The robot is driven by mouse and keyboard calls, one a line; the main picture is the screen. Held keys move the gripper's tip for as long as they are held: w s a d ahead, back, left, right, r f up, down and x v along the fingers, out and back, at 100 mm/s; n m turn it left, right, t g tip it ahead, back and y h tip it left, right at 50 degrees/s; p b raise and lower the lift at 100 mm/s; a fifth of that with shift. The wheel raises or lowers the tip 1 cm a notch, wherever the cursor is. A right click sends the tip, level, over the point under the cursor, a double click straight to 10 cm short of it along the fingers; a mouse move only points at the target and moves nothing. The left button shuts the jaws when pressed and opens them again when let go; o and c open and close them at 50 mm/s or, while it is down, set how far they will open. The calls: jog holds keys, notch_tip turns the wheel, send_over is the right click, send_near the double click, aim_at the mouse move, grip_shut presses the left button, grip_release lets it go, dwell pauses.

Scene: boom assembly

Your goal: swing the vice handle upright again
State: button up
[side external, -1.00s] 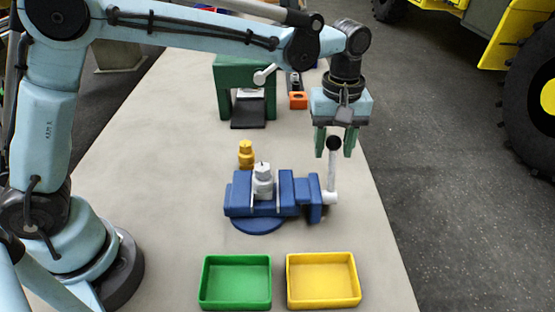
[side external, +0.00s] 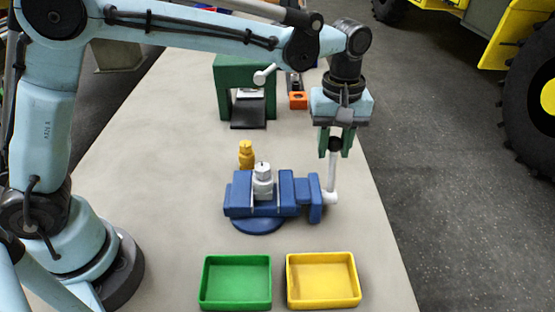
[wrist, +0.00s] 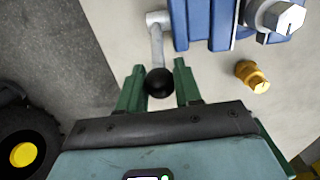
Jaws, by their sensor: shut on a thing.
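The blue vice (side external: 290,190) stands on the bench and holds a silver-white fitting (side external: 263,180) between its jaws. Its grey handle (side external: 331,172) rises nearly upright from the pivot at the vice's right end. A black ball knob (side external: 335,144) tops the handle. My gripper (side external: 336,152) points down over the handle with its green fingers shut on the knob. The wrist view shows the knob (wrist: 158,83) between the two fingers (wrist: 158,72), with the handle running up to the vice.
A brass fitting (side external: 246,154) stands behind the vice. A green tray (side external: 236,304) and a yellow tray (side external: 324,303) sit in front. A green press-like stand (side external: 224,90) and an orange block (side external: 298,101) are farther back. The bench's right edge is close to the handle.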

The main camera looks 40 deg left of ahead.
jog(key=shift+s+d+r, duration=0.2)
jog(key=shift+s+d, duration=0.55)
jog(key=shift+s+d, duration=0.6)
jog(key=o, duration=0.7)
jog(key=shift+c, duration=0.2)
notch_tip(320, 180, up, 8)
jog(key=shift+a, duration=0.1)
